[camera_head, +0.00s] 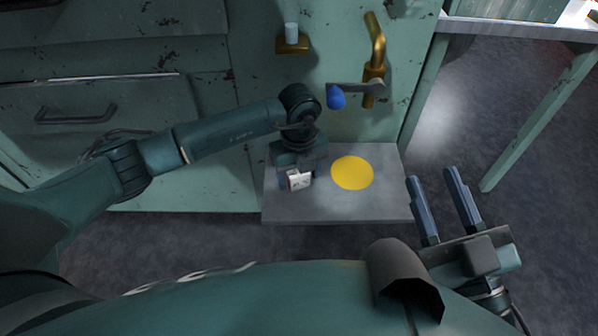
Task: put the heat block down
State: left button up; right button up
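The heat block (298,181) is a small pale block with dark marks on its face. It is at my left gripper (301,174), between the fingers, over the left part of a grey shelf (385,205). The gripper body hides part of it, and I cannot tell whether its underside touches the shelf. A flat yellow disc (352,173) lies on the shelf just right of the block. My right gripper (431,177) is open and empty, to the right of the shelf's front corner.
A brass pipe (376,55) with a blue-ended lever (336,97) sticks out above the shelf. A small brass holder (292,44) with a pale tube is on the green cabinet (260,65). A green table leg (535,118) stands at right. The shelf's front right is clear.

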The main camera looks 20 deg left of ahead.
pick_arm(q)
jog(key=shift+o, duration=0.4)
jog(key=shift+r, duration=0.1)
pick_arm(e)
jog(key=shift+r, duration=0.1)
pick_arm(q)
jog(key=shift+r, duration=0.3)
notch_tip(320, 180, up, 6)
jog(key=p, duration=0.3)
jog(key=shift+r, duration=0.55)
pick_arm(e)
jog(key=shift+s+d+f+g+h, duration=0.1)
jog(key=shift+s+f+g+h, duration=0.1)
jog(key=shift+f+g+h, duration=0.35)
jog(key=shift+s, duration=0.1)
